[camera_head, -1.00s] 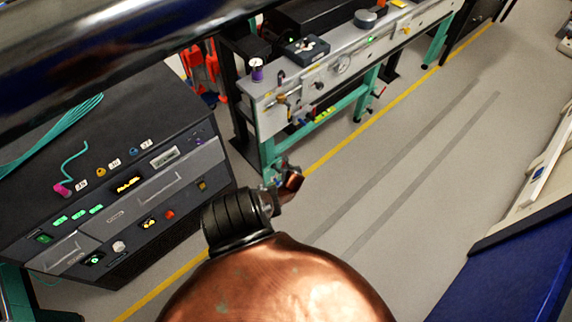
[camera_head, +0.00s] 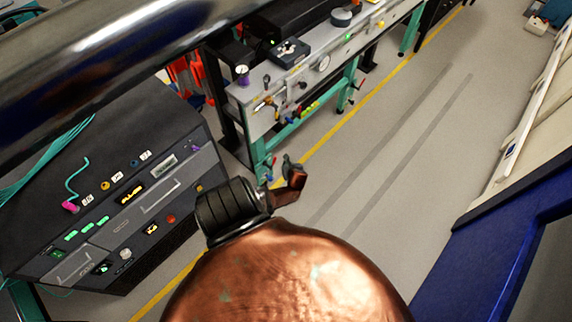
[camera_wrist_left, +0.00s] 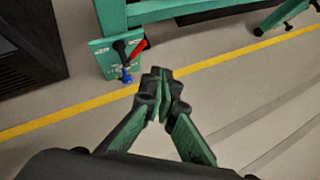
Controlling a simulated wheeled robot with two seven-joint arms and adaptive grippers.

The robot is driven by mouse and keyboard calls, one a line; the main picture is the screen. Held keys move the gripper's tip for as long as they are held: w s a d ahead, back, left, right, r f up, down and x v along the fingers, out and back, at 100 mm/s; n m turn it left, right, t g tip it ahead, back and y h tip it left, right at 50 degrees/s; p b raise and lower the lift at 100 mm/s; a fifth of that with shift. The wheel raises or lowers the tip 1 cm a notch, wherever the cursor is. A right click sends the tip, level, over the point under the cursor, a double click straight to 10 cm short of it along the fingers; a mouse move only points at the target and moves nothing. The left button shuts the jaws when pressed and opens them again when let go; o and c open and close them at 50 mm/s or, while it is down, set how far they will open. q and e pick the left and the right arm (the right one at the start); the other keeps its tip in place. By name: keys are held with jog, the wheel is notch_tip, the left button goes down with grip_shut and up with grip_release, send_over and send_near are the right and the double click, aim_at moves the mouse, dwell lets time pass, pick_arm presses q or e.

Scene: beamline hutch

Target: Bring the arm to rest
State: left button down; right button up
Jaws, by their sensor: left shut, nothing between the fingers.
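My left arm, copper with a black ribbed joint, comes up from the bottom middle of the head view. My left gripper (camera_head: 288,162) shows small beyond that joint, over the floor by the end of the bench. In the left wrist view its green and black fingers (camera_wrist_left: 158,88) are together and empty. Beyond them are the floor and a yellow line (camera_wrist_left: 80,112), and they appear to touch nothing. My right gripper is in neither view.
A dark control rack (camera_head: 110,200) with plugs and lit switches stands at the left. A bench (camera_head: 250,100) on green legs runs along the back. A small panel with coloured handles (camera_wrist_left: 122,58) hangs low at the bench. Open grey floor (camera_head: 390,160) lies at the right, before a blue frame (camera_head: 470,270).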

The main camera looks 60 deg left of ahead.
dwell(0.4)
pick_arm(q)
jog(key=s+d+f+n+h, duration=0.2)
jog(key=s+d+f+n, duration=0.4)
jog(key=s+d, duration=0.4)
jog(key=s+d+f+n+g+h, duration=0.1)
jog(key=s+d+f+n+h, duration=0.2)
jog(key=s+d+f+n, duration=0.3)
jog(key=s+d+f+n+h, duration=0.3)
jog(key=s+d+f+n, duration=0.4)
jog(key=s+d, duration=0.9)
jog(key=s+n, duration=0.1)
jog(key=s, duration=0.2)
jog(key=shift+s, duration=0.25)
